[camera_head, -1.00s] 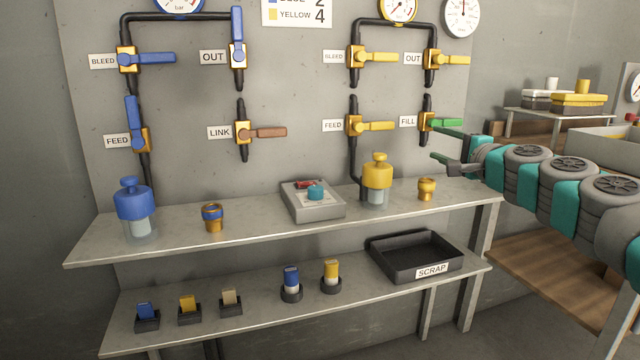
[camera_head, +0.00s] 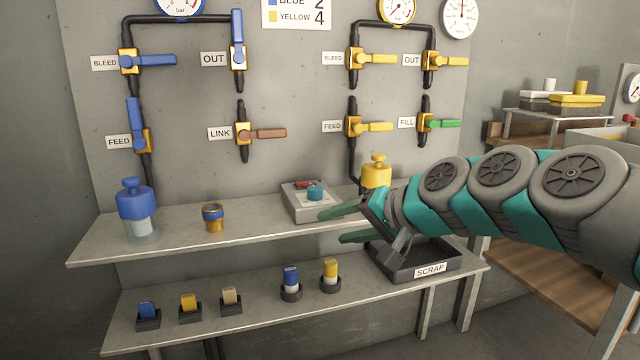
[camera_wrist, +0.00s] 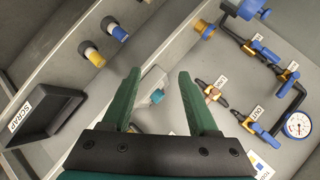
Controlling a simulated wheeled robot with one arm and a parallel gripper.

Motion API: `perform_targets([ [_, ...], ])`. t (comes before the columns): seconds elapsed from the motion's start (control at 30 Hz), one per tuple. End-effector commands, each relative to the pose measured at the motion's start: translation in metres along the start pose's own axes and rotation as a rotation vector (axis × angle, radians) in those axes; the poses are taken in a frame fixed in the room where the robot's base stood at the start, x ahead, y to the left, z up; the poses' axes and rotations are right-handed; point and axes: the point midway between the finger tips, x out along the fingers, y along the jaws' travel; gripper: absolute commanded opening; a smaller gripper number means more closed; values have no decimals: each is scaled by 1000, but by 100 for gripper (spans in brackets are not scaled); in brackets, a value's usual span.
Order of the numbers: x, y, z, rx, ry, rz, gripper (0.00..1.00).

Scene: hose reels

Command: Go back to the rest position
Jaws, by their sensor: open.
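My gripper (camera_head: 340,225) is open, with nothing between its two green fingers. In the head view it is in front of the upper shelf (camera_head: 255,235), at the right part, with my arm reaching in from the right. In the wrist view my gripper (camera_wrist: 158,95) points toward the shelf and wall. The grey box with a teal knob (camera_head: 308,197) lies just behind the upper finger, and the teal knob (camera_wrist: 157,96) shows between the fingers in the wrist view. My arm hides part of the yellow bottle (camera_head: 375,172) and the small yellow cup's place.
The black SCRAP tray (camera_head: 443,262) stands on the lower shelf, below my arm. A blue bottle (camera_head: 136,208) and a small orange cup (camera_head: 213,218) stand on the upper shelf. The wall carries pipes and valves, such as the green-handled FILL valve (camera_head: 445,124).

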Motion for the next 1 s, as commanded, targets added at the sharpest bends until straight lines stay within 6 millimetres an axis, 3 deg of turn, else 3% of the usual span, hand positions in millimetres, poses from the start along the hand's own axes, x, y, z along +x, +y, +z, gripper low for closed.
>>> perform_targets([
  [0.1,-1,34,75,-116,-151,159,60],
  [0.2,-11,74,131,-185,-277,304,60],
  [0.37,-49,146,207,-242,-470,536,60],
  [0.5,-95,198,258,-239,-613,713,60],
  [0.7,-142,237,297,-203,-734,859,60],
  [1.0,-152,243,304,-196,-754,884,60],
])
